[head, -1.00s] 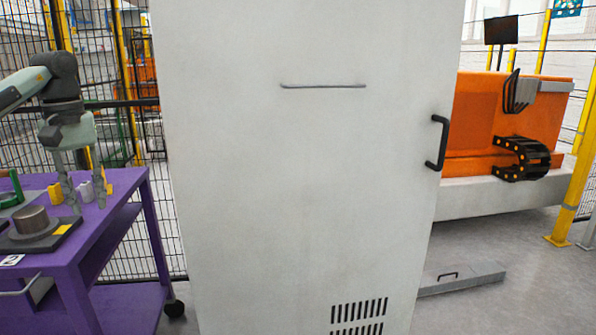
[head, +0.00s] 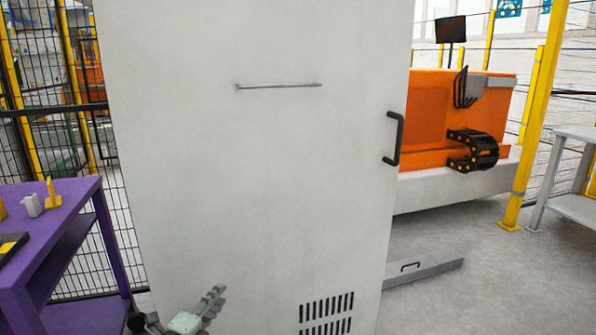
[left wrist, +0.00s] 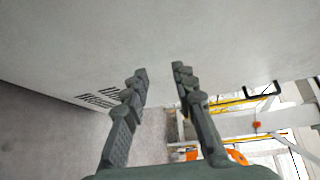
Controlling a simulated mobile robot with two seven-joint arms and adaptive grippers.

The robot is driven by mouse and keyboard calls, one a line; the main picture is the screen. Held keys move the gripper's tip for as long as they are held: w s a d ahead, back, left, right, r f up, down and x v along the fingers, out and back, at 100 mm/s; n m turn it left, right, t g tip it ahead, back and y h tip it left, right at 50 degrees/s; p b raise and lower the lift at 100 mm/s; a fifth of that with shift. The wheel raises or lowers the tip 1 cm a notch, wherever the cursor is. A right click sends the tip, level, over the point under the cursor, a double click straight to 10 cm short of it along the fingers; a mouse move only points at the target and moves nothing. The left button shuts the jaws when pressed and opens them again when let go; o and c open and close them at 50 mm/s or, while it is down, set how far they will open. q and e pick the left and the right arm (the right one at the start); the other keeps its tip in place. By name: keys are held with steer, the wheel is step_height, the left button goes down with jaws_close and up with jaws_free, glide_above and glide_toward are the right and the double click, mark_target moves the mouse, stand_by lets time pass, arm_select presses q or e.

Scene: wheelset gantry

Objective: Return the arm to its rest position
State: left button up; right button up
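My left gripper (head: 215,296) shows at the bottom of the head view, low in front of the tall grey cabinet (head: 250,170). In the left wrist view the gripper (left wrist: 160,70) is open, its two dark fingers apart with nothing between them. The cabinet face (left wrist: 200,35) fills the upper part of that view, beyond the fingertips. I cannot tell how far the fingertips are from it. My right gripper is in neither view.
A purple table (head: 60,215) with small yellow and grey parts stands at the left. The cabinet has a black handle (head: 397,138). An orange machine (head: 430,120) stands behind it. A grey bench (head: 575,205) is at the right. Open floor (head: 480,290) lies at lower right.

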arm_select(q)
steer(key=s+a+f+n+g+y, duration=0.35)
steer(key=s+f+n, duration=0.25)
steer(key=s+f, duration=0.3)
steer(key=s+a+f+n+g+y, duration=0.3)
steer(key=s+f+n, duration=0.35)
steer(key=f, duration=0.55)
steer(key=s+f+n+g, duration=0.3)
steer(key=s+f, duration=0.3)
steer(key=s, duration=0.6)
steer(key=s+a+f+n+g, duration=0.1)
steer(key=s+f+n+g, duration=0.3)
steer(key=s, duration=0.8)
steer(key=shift+a+f, duration=0.25)
steer(key=shift+f, duration=0.6)
steer(key=shift+n+h, duration=0.25)
